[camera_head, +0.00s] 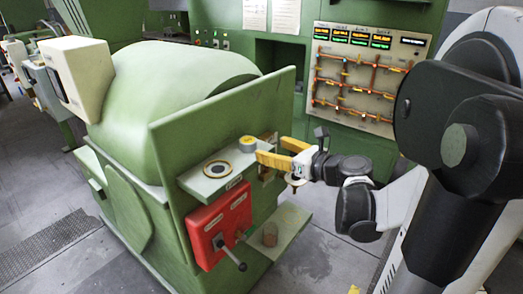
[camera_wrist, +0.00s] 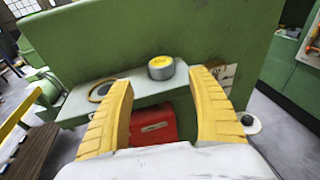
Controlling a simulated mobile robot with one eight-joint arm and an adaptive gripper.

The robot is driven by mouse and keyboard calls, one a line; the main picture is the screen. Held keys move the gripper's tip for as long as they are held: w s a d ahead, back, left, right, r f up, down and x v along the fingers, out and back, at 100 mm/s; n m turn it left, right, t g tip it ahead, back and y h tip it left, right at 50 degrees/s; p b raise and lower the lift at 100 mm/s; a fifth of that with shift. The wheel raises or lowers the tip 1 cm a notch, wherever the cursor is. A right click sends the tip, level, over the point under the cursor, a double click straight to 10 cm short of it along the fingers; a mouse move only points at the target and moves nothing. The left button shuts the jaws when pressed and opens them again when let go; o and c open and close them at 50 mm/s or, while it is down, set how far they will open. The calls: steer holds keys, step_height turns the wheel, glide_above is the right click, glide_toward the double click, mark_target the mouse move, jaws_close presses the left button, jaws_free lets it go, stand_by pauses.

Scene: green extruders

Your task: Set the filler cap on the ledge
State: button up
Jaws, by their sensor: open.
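The filler cap, which I take to be the short grey cylinder with a yellow top (camera_head: 247,144), sits upright on the upper green-grey ledge (camera_head: 198,184) of the green machine. In the wrist view the cap (camera_wrist: 161,68) shows in the gap between my fingers, apparently just beyond the tips. My gripper (camera_head: 270,150) is open and empty, with yellow fingers pointing at the ledge from the right. It also shows in the wrist view (camera_wrist: 160,84). A dark ring with a pale centre (camera_head: 217,169) lies on the ledge, left of the cap.
A red box with levers (camera_head: 218,228) is mounted below the ledge. A lower shelf (camera_head: 290,222) holds a small brown cylinder (camera_head: 270,235). The machine's upright green plate (camera_head: 215,120) stands behind the ledge. A panel with lit displays (camera_head: 365,75) is at the back right.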

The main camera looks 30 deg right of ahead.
steer(key=s+a+f+n+g, duration=0.1)
steer(key=a+n, duration=0.4)
steer(key=s+a+f+n+g, duration=0.1)
steer(key=s+a+n+g, duration=0.1)
steer(key=a+n, duration=0.3)
steer(key=s+a+f+n+g+y, duration=0.1)
steer(key=a+n+g, duration=0.1)
steer(key=a+n, duration=0.3)
steer(key=shift+s+a+f, duration=0.3)
steer(key=shift+s+f, duration=0.05)
steer(key=s+a+f+n+g+h, duration=0.1)
steer(key=s+a+n, duration=0.1)
steer(key=s+n, duration=0.3)
steer(key=s+a+n+g+h, duration=0.2)
steer(key=s+n, duration=0.4)
steer(key=n, duration=0.8)
steer(key=shift+a+f, duration=0.15)
steer(key=shift+f, duration=0.25)
steer(key=shift+s, duration=0.1)
